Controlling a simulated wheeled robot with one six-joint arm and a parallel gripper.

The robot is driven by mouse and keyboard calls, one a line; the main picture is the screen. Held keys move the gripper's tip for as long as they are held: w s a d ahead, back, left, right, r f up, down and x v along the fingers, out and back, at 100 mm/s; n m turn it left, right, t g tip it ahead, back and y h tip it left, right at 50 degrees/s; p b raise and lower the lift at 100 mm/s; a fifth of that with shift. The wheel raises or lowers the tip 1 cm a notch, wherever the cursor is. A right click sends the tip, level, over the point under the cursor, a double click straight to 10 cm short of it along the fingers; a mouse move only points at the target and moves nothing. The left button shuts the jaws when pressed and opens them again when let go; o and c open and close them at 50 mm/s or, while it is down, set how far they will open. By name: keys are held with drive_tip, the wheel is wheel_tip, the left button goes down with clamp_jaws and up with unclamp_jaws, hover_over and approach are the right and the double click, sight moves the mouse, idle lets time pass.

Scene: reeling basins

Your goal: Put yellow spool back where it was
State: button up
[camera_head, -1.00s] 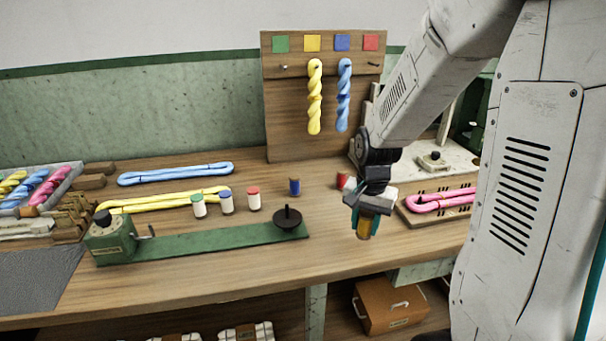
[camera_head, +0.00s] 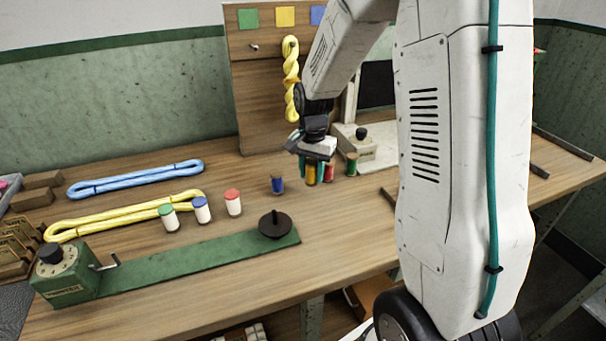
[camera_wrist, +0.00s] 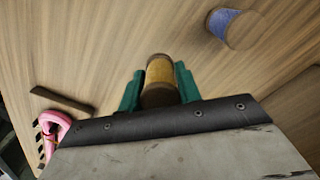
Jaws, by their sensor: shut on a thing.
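The yellow spool (camera_head: 311,173) is between the teal fingers of my gripper (camera_head: 316,170). In the wrist view the spool (camera_wrist: 159,78) shows yellow thread and brown ends, with a gripper finger on each side (camera_wrist: 160,88). My gripper is shut on it over the wooden bench; I cannot tell whether the spool touches the bench. A blue spool (camera_head: 277,184) stands to the left on the bench and also shows in the wrist view (camera_wrist: 238,28). A red spool (camera_head: 328,172) and a green spool (camera_head: 351,164) stand just to the right, the red one partly hidden by my gripper.
White jars with green (camera_head: 169,217), blue (camera_head: 202,209) and red (camera_head: 233,202) lids stand left. A green winder base (camera_head: 190,261) with a black disc (camera_head: 275,224) lies in front. A peg board (camera_head: 250,110) rises behind. Bare bench lies between the blue spool and my gripper.

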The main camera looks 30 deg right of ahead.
drive_tip(key=w, duration=0.4)
drive_tip(key=shift+f, duration=0.2)
drive_tip(key=shift+w+f, duration=0.2)
drive_tip(key=shift+w, duration=0.05)
drive_tip(key=shift+f, duration=1.55)
drive_tip(key=shift+f, duration=0.2)
drive_tip(key=o, duration=1)
drive_tip(key=shift+c, duration=0.2)
drive_tip(key=shift+r, duration=0.15)
